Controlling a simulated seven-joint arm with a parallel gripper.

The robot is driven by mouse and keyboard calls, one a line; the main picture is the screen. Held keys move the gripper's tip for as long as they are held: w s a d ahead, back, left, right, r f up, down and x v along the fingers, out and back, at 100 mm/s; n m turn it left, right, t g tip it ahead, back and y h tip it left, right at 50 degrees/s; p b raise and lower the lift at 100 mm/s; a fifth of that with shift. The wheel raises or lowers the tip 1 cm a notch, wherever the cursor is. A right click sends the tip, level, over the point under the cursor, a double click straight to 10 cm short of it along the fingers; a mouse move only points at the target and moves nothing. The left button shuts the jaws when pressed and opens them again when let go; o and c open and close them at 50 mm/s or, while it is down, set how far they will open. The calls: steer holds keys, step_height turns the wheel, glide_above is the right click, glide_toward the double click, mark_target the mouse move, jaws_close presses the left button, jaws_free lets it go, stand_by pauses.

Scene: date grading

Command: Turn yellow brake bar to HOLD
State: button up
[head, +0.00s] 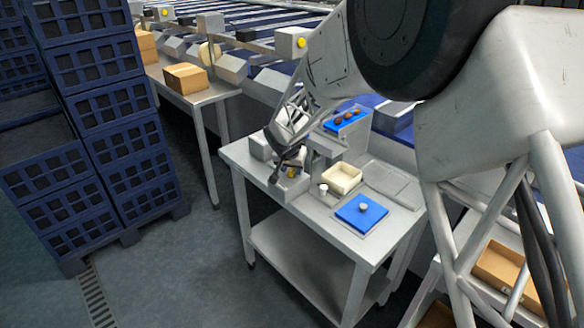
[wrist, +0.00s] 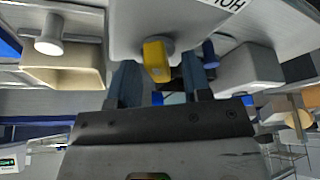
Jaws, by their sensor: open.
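The yellow brake bar (wrist: 156,60) shows in the wrist view, mounted by a round hub on a pale grey panel (wrist: 125,28). Part of an upside-down label (wrist: 228,4) shows at the top edge, cut off by the frame. My gripper (wrist: 160,76) is open, with one blue-grey finger on each side of the bar; I cannot tell if either finger touches it. In the head view my gripper (head: 288,160) is over the front left of the steel table, and a small yellow part of the bar (head: 292,173) shows just below it.
The steel table (head: 310,228) also holds a cream bin (head: 330,185), a white knob (head: 323,191), a blue pad (head: 350,217) and a blue tray of dates (head: 331,127). Blue crates (head: 105,105) stand stacked at left. The floor in front is clear.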

jaws_close()
steer(key=shift+m, duration=0.5)
steer(key=m+h, duration=0.1)
steer(key=m, duration=0.1)
steer(key=m+g+h, duration=0.1)
steer(key=m, duration=0.2)
steer(key=shift+f, duration=0.1)
steer(key=m+g, duration=0.1)
steer(key=m, duration=0.2)
steer(key=m+g+h, duration=0.1)
steer(key=m, duration=0.2)
stand_by(0.4)
steer(key=shift+s, duration=0.1)
stand_by(0.3)
jaws_free()
